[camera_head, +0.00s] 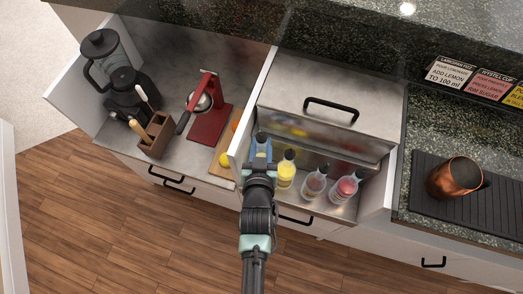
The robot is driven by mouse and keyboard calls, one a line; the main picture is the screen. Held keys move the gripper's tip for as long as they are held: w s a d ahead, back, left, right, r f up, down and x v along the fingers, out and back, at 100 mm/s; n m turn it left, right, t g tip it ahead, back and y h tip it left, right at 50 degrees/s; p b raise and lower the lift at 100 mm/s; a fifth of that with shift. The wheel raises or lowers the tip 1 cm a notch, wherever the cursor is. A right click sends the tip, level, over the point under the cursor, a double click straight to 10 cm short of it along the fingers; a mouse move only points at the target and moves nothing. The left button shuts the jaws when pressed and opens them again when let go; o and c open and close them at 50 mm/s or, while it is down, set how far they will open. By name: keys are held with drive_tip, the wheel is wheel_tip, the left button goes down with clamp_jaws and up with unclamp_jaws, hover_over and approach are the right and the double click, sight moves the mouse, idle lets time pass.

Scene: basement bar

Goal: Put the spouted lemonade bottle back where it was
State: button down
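My gripper (259,163) reaches from the bottom of the view into the left end of an open compartment (330,214) under the counter. At its tip is a bottle with a pale top and bluish body (261,146), partly hidden by the gripper. I cannot tell whether the fingers are shut on it. Just right of it stands a bottle with yellow contents (286,170), the most lemonade-like in colour. A brownish bottle (314,184) and a red bottle (346,188) stand further right in the same row. Which one is the spouted lemonade bottle is not clear.
A steel lid with a black handle (331,107) stands behind the bottles. White panels flank the compartment. On the left counter are a blender (107,58), a red juicer (207,112) and a wooden utensil holder (156,136). A copper mug (455,179) stands on the right counter.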

sight(261, 152)
drive_tip(key=shift+f+b, duration=0.4)
drive_tip(key=shift+f, duration=1.4)
drive_tip(key=shift+f, duration=0.2)
drive_tip(key=c, duration=0.6)
unclamp_jaws()
